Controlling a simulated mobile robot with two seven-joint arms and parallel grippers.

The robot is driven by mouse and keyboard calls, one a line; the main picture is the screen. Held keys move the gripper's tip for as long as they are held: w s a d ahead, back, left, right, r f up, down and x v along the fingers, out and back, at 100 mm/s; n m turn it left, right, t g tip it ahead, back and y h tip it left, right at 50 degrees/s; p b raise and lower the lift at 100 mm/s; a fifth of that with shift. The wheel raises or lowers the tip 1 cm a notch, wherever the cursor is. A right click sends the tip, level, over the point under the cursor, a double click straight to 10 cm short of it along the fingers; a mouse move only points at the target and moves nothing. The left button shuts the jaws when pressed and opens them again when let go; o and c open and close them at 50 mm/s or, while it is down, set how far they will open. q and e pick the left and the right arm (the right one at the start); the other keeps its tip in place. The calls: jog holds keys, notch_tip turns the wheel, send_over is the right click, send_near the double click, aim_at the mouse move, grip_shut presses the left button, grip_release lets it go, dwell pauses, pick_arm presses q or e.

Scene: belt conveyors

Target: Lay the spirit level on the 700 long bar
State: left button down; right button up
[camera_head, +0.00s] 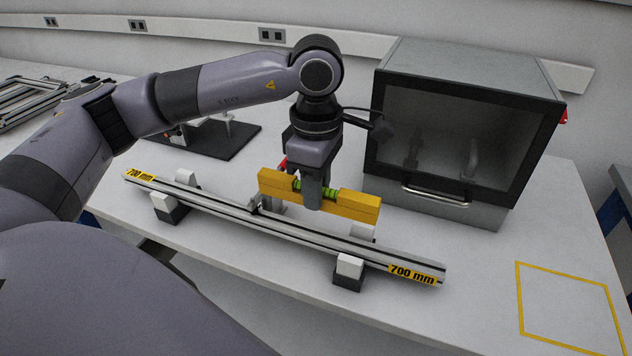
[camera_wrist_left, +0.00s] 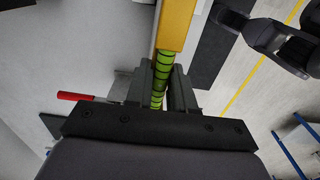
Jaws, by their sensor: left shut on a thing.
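The spirit level is yellow with a green vial section in the middle (camera_head: 357,205). My left gripper (camera_head: 314,200) is shut on the level around its middle. In the head view the level appears just above or behind the 700 mm bar; whether they touch I cannot tell. The level also shows in the left wrist view (camera_wrist_left: 174,25), running up between the fingers (camera_wrist_left: 158,92). The long grey bar (camera_head: 310,234) carries yellow "700 mm" labels at both ends and rests on black-and-white supports. My right gripper is not in view.
A grey cabinet (camera_head: 440,203) with a dark glass door and handle stands behind to the right. A black plate (camera_head: 232,145) with a small fixture lies behind. A yellow taped square (camera_head: 565,300) marks clear table at the right. A red-handled item sits beside the gripper.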

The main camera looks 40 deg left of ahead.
aim_at(316, 232)
pick_arm(q)
jog(key=shift+f+b, duration=1.5)
jog(key=shift+f, duration=1.3)
jog(key=shift+f, duration=0.1)
jog(key=shift+f+b, duration=0.2)
jog(key=shift+b, duration=0.25)
jog(key=shift+f+b, duration=0.25)
jog(key=shift+b, duration=0.15)
jog(key=c, duration=0.9)
grip_release()
